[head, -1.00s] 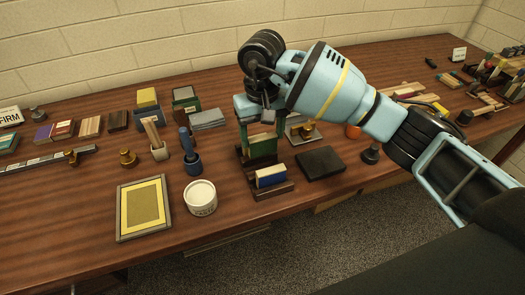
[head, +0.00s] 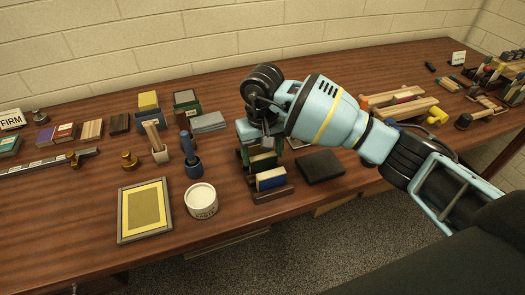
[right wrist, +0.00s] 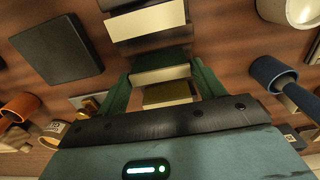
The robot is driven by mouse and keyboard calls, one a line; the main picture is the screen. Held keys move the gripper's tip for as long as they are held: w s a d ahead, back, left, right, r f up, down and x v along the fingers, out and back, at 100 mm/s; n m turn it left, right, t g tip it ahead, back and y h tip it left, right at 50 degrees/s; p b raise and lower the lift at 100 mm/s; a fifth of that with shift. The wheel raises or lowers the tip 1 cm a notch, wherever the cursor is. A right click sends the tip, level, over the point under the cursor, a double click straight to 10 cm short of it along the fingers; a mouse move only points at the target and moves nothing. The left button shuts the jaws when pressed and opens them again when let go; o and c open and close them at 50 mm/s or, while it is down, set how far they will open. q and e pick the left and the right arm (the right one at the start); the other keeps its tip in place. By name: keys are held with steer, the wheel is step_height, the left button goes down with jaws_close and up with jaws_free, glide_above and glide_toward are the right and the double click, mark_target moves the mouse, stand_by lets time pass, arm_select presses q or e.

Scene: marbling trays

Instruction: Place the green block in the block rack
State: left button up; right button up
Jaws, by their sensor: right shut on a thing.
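My right gripper (head: 257,153) points down over the back part of the dark wooden block rack (head: 272,194), shut on the green block (head: 263,163). In the right wrist view, the green block (right wrist: 160,74) sits between the two green fingers (right wrist: 162,80), its pale edge showing. The rack (right wrist: 150,36) lies just ahead of it. A blue block with a pale edge (head: 271,179) stands in the rack's front part. I cannot tell whether the green block touches the rack's base. An olive-yellow piece (right wrist: 167,96) shows behind the green block. My left gripper is not in view.
A black slab (head: 320,166) lies right of the rack. A white tub (head: 201,200) and a blue-handled tool (head: 192,160) stand to its left. A yellow framed tray (head: 145,210) is farther left. The table's front edge runs close before the rack.

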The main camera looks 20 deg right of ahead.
mark_target(263, 156)
steer(key=o, duration=1)
steer(key=shift+f, duration=0.1)
steer(key=shift+c, duration=0.2)
steer(key=shift+r, duration=0.25)
step_height(263, 156, up, 12)
steer(key=shift+s+f, duration=0.1)
steer(key=shift+f, duration=0.1)
